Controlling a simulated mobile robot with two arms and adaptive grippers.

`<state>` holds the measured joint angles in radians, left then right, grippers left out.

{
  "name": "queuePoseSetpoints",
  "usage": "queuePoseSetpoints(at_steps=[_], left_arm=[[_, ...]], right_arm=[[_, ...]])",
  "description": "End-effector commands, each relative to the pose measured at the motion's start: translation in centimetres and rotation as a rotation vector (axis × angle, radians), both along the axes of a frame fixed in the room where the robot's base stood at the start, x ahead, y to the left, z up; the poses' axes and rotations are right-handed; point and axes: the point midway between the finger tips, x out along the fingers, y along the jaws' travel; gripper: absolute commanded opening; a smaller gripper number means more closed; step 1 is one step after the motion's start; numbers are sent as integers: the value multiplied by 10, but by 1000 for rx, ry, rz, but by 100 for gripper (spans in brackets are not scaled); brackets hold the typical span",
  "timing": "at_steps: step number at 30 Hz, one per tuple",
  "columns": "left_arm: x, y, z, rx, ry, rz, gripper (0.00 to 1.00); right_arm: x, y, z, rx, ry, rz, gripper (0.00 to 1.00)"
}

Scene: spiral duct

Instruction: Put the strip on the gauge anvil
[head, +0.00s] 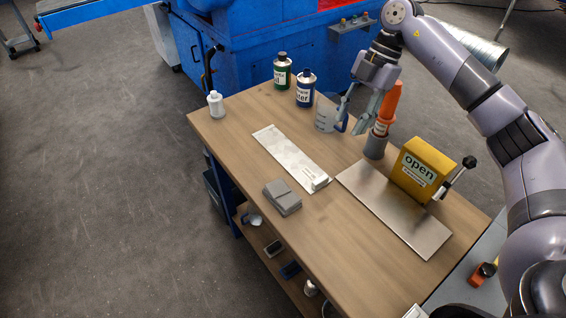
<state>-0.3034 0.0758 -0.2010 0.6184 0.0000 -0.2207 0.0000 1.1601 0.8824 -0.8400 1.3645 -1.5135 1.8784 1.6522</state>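A long pale plate (288,155) lies on the wooden workbench, with a small light block (320,183) at its near end. A flat shiny metal sheet (398,215) lies to its right, in front of a yellow box (422,168) marked "open" with a side crank. I cannot tell for sure which of these is the strip and which is the gauge anvil. My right gripper (352,129) is above the back of the bench, beside a clear jug, its fingers spread and pointing down with nothing visible between them. My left gripper is not in view.
The clear jug (325,115), a grey cup (376,146) with an orange-topped item (390,106), a green can (282,72), a blue can (305,90) and a white bottle (216,104) stand towards the back. A grey block (282,197) lies near the left edge.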

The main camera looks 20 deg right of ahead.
Motion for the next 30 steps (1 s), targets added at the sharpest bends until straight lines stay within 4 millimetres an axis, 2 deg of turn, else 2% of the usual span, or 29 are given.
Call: queuePoseSetpoints(at_steps=[5, 18, 26, 30], left_arm=[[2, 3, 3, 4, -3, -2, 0], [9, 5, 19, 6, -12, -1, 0], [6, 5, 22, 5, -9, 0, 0], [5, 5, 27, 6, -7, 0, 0]], right_arm=[[-3, 3, -12, -2, 20, -42, 38], [-14, 36, -93, -1, 17, -37, 38], [-16, 42, -111, 0, 17, -38, 38], [-19, 51, -130, -1, 19, -37, 38]])
